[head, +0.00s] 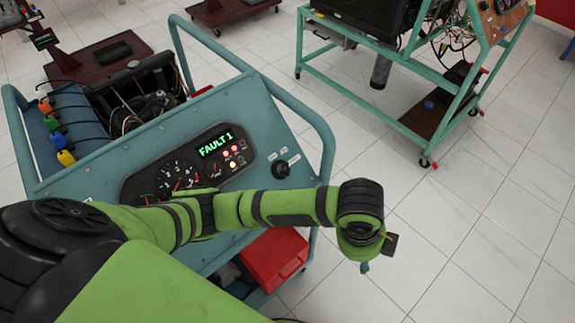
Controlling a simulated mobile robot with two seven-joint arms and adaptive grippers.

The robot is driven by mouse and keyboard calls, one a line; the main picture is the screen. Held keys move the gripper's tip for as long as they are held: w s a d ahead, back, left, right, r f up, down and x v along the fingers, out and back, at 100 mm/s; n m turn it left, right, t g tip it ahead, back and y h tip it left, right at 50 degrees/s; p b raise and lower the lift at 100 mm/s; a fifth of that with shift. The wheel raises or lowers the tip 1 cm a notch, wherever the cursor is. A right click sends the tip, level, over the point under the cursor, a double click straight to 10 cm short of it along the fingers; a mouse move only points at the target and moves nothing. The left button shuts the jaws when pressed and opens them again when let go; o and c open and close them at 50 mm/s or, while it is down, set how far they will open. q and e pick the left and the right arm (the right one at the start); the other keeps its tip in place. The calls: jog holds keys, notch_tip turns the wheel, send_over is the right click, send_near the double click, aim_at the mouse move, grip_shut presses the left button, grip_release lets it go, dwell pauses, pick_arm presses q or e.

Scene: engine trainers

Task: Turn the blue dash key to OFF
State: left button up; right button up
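The dash panel (190,165) is on the sloped top of the blue-green engine trainer. It has round gauges, red lamps and a green display reading FAULT 1. A black round switch (281,170) sits right of the dash; I cannot make out a blue key on it. My green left arm crosses in front of the panel and covers its lower part. Its wrist end, with the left gripper (364,264), hangs past the trainer's right edge over the floor, right of and below the switch. The fingers are mostly hidden. My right gripper is not in view.
The trainer's tubular rail (325,150) curves along its right side. A red box (274,258) sits on the trainer's lower shelf. Coloured handles (65,158) line its left side. Another teal-framed trainer (370,95) stands at upper right. Tiled floor (470,210) is clear at right.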

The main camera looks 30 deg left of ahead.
pick_arm(q)
jog(key=w+a+r+m+y, duration=0.1)
jog(key=w+a+m+y, duration=0.35)
jog(key=a, duration=0.35)
jog(key=m+y, duration=0.3)
jog(key=y, duration=0.2)
send_near(288, 167)
jog(key=x, duration=0.4)
jog(key=shift+h, duration=0.25)
jog(key=p+x, duration=0.1)
jog(key=x, duration=0.4)
jog(key=shift+a+r+p, duration=0.1)
jog(key=shift+a+p, duration=0.15)
jog(key=shift+p, duration=0.05)
jog(key=shift+a+f, duration=0.25)
jog(key=shift+f, duration=0.25)
jog(key=shift+c, duration=0.4)
grip_shut()
